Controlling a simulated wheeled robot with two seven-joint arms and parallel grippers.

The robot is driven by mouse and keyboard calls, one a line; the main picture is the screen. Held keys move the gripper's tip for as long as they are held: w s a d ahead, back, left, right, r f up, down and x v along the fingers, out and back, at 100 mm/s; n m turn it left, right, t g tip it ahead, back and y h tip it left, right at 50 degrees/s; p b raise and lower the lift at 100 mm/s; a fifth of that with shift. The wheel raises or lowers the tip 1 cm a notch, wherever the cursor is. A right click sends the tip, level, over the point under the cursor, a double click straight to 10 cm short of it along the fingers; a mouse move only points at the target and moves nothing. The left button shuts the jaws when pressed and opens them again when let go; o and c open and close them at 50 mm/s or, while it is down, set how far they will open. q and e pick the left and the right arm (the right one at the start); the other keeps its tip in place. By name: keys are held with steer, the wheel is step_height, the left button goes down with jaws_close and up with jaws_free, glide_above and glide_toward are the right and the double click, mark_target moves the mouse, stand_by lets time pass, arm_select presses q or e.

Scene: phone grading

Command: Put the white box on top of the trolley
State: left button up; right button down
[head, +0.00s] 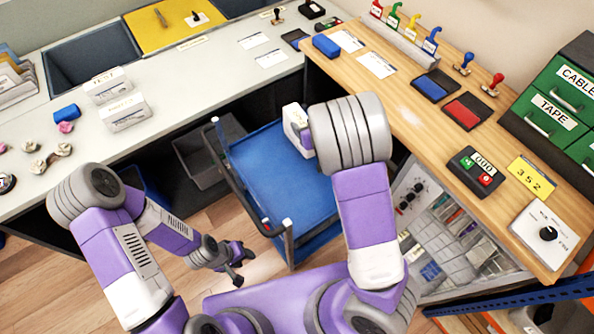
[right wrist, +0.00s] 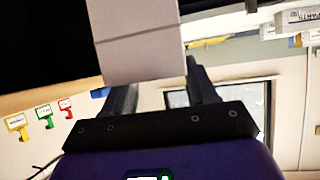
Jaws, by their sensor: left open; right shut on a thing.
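The white box (head: 297,124) shows in the head view above the blue top of the trolley (head: 265,172), partly hidden behind my right arm. In the right wrist view the white box (right wrist: 137,40) sits between the fingers of my right gripper (right wrist: 160,85), which is shut on it. I cannot tell whether the box touches the trolley's top. My right gripper itself is hidden by the arm in the head view. My left gripper (head: 236,271) is open and empty, low over the floor to the left of the trolley's near end.
The trolley has a dark raised rail (head: 236,178) and corner posts. A grey bin (head: 207,160) stands left of it under the white table (head: 180,95). A wooden desk (head: 405,105) with stamps and ink pads lies to the right. Open wooden floor shows at lower left.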

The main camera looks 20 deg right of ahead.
steer(key=shift+n+y, duration=0.6)
steer(key=f+b, duration=0.2)
steer(key=f, duration=0.5)
steer(key=f+b, duration=0.3)
steer(key=f, duration=0.4)
steer(key=f+b, duration=0.3)
steer(key=f, duration=0.4)
steer(key=shift+s+d+f, duration=0.2)
steer(key=shift+s+f, duration=0.05)
steer(key=shift+f, duration=0.05)
steer(key=shift+f, duration=0.1)
steer(key=shift+c, duration=1.6)
jaws_free()
